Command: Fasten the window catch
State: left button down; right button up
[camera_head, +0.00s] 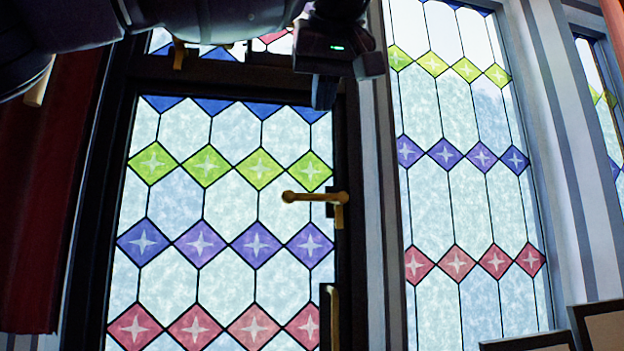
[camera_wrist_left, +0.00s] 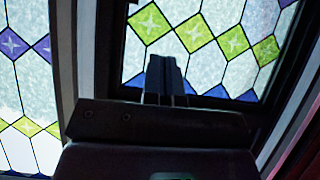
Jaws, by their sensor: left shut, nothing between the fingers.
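A tall leaded-glass leaf (camera_head: 230,215) stands in a dark frame. A brass lever handle (camera_head: 315,197) sits on its right stile and points left, about level. A smaller leaded pane (camera_head: 210,50) shows above it, with a small brass fitting (camera_head: 178,53) at its lower edge. I cannot tell which brass piece is the window catch. My left gripper (camera_head: 323,93) is in front of the upper right frame corner, above the lever and apart from it. Its fingers show shut and empty in the left wrist view (camera_wrist_left: 165,78). My left arm hides much of the upper pane. My right gripper is out of view.
A fixed leaded window (camera_head: 465,200) stands to the right, past a striped post (camera_head: 378,200). A red curtain (camera_head: 45,200) hangs at the left. A dark upright bar with a brass edge (camera_head: 329,315) is below the lever. Dark-edged boards (camera_head: 600,325) stand at the lower right.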

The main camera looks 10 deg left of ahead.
pick_arm(q)
jog(key=shift+s+d+f+x, duration=0.1)
jog(key=shift+s+f+x, duration=0.25)
jog(key=shift+x, duration=1.8)
jog(key=shift+s+d+f+x, duration=0.1)
jog(key=shift+f+x, duration=0.3)
jog(key=shift+x, duration=1.75)
jog(key=shift+s+d+f+x, duration=0.1)
jog(key=shift+s+f+x, duration=0.25)
jog(key=shift+x, duration=1.8)
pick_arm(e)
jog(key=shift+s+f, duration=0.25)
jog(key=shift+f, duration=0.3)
pick_arm(q)
jog(key=shift+w+f, duration=0.1)
jog(key=shift+w, duration=0.1)
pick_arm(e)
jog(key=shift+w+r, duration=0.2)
